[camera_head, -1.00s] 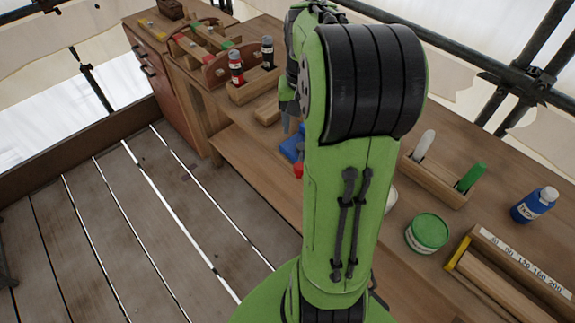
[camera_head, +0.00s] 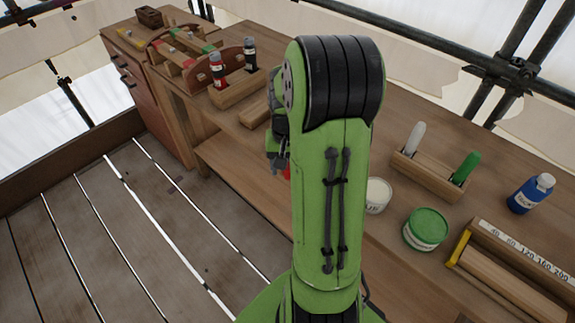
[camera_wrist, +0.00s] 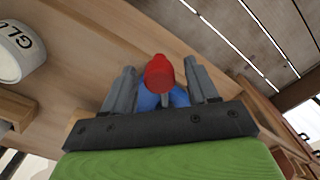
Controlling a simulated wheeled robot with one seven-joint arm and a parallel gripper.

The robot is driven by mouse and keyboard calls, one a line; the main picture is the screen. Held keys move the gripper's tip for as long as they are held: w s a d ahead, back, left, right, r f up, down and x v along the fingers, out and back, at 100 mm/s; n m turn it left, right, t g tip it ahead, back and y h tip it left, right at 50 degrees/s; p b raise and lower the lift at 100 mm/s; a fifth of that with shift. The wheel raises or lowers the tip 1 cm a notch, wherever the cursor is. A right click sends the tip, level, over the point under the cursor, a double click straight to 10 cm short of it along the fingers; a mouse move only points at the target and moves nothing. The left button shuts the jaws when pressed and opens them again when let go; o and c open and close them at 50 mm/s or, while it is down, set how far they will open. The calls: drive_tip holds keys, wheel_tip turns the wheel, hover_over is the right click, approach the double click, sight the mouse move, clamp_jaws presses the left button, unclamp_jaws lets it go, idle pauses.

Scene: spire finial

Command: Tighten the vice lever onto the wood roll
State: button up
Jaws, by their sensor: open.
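The vice lever's red knob (camera_wrist: 160,73) sits between the two grey fingers of my gripper (camera_wrist: 160,84) in the wrist view. The fingers stand open, one on each side, with a visible gap around the knob. The blue vice (camera_wrist: 150,100) shows in part behind the knob. In the head view only a small red bit (camera_head: 287,173) shows beside my arm, which hides the vice. My gripper (camera_head: 275,165) is partly hidden there too. I cannot make out a wood roll held in the vice in either view.
A white glue pot (camera_head: 377,196) and a green tin (camera_head: 425,229) stand on the wooden bench (camera_head: 425,95). A holder with a white and a green tool (camera_head: 432,175) and a blue bottle (camera_head: 531,194) stand at the right. A bottle rack (camera_head: 238,88) is at the back left.

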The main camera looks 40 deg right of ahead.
clamp_jaws()
idle(0.3)
drive_tip(key=w+a+m+p, duration=0.2)
drive_tip(key=w+m+p, duration=0.2)
drive_tip(key=w+m, duration=0.5)
drive_tip(key=shift+w+m, duration=0.4)
drive_tip(key=shift+m, duration=0.9)
drive_tip(key=shift+r, duration=0.1)
unclamp_jaws()
